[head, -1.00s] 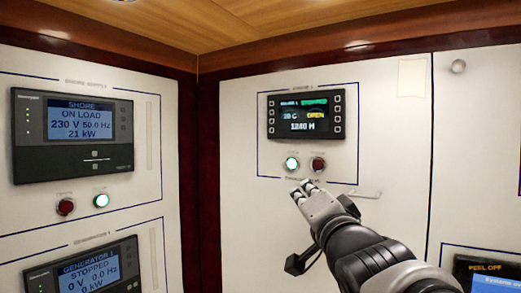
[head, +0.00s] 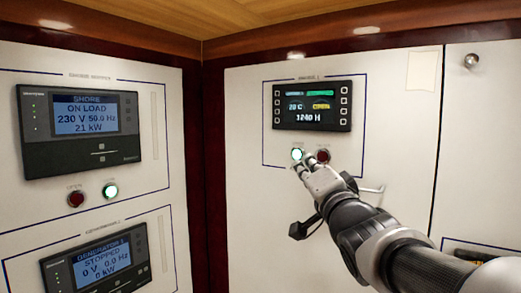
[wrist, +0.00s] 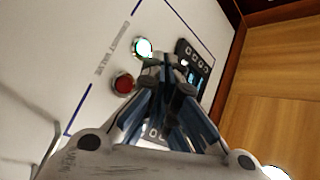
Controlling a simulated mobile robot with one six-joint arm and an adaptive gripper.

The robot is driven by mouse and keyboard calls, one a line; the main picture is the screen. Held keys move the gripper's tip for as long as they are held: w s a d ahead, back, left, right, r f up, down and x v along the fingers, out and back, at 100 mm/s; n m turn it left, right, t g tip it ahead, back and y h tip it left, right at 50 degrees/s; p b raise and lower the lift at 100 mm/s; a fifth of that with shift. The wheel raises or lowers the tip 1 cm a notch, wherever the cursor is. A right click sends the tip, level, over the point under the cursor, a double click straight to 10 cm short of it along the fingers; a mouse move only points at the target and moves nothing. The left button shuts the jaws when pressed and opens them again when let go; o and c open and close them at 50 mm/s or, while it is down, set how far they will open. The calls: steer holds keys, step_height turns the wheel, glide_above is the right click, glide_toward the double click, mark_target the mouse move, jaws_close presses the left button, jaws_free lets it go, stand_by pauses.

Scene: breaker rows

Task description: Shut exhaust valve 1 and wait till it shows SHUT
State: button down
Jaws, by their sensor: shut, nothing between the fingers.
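The engine panel (head: 252,165) on the right wall carries a dark display (head: 312,106) with a yellow word that seems to read OPEN and 1240 H below it. Under the display are a lit green button (head: 297,153) and a dark red button (head: 322,156). Both also show in the wrist view, the green one (wrist: 142,47) and the red one (wrist: 124,83). My gripper (head: 306,166) is shut and empty. Its fingertips are just below the two buttons in the head view, close to the green one. I cannot tell whether they touch the panel.
A shore supply display (head: 81,133) reads ON LOAD on the left wall, with its own red button (head: 76,199) and lit green button (head: 110,190). A generator display (head: 95,262) below reads STOPPED. A bar handle (head: 371,189) sticks out right of my gripper.

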steer(key=shift+w+d+p, duration=0.5)
steer(key=shift+w+d, duration=0.25)
steer(key=shift+w, duration=0.25)
steer(key=shift+w+d+p, duration=0.45)
steer(key=shift+w+d, duration=0.25)
steer(key=shift+w, duration=0.3)
steer(key=shift+w, duration=0.1)
steer(key=shift+w+d, duration=0.25)
steer(key=shift+w, duration=0.05)
steer(key=shift+w+d+p, duration=0.25)
steer(key=shift+w+p, duration=0.05)
steer(key=shift+p, duration=0.05)
stand_by(0.6)
steer(key=shift+s, duration=0.1)
steer(key=shift+s+a+b, duration=0.4)
steer(key=shift+s+a, duration=0.1)
steer(key=shift+s, duration=0.15)
steer(key=shift+s+a+b, duration=0.65)
steer(key=shift+s+a, duration=0.1)
steer(key=shift+s, duration=0.25)
steer(key=shift+s+a+b, duration=0.65)
steer(key=shift+s+a, duration=0.05)
steer(key=shift+s, duration=0.3)
